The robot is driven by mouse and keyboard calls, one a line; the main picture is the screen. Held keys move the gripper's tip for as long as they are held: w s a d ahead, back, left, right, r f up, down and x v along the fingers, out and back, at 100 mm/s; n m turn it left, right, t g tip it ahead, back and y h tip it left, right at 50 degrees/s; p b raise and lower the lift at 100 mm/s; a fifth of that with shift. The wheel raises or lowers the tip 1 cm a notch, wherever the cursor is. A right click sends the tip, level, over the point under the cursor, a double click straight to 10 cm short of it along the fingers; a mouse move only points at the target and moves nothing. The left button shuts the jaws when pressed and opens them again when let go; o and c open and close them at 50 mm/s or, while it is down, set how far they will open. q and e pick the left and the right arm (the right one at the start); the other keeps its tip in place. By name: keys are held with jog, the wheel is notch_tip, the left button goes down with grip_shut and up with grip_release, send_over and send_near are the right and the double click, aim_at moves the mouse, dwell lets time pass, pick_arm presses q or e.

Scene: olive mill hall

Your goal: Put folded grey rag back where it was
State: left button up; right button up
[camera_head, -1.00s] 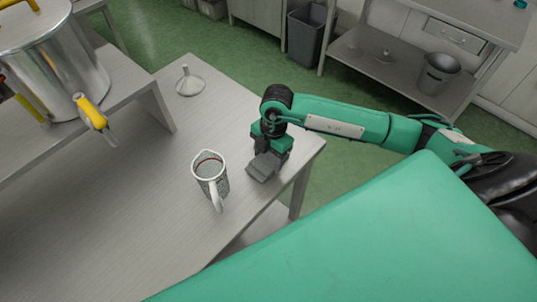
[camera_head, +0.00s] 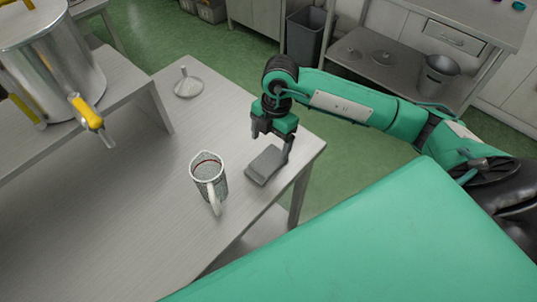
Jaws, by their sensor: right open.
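The folded grey rag (camera_head: 265,165) lies flat on the table (camera_head: 150,210) near its right corner. My right gripper (camera_head: 270,144) is open and empty, just above and behind the rag, with its fingers pointing down. The rag's whole top shows, apart from the gripper. My left gripper is not in the head view.
A patterned jug (camera_head: 210,178) with a white handle stands to the left of the rag. A white funnel (camera_head: 188,84) stands farther back. A steel tank (camera_head: 55,65) with a yellow-handled tap (camera_head: 88,113) stands on a raised shelf (camera_head: 125,90) at left. The table's front left is bare.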

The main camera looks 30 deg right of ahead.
jog(key=r, duration=0.5)
jog(key=shift+w+d+b, duration=0.1)
jog(key=shift+d+b, duration=0.25)
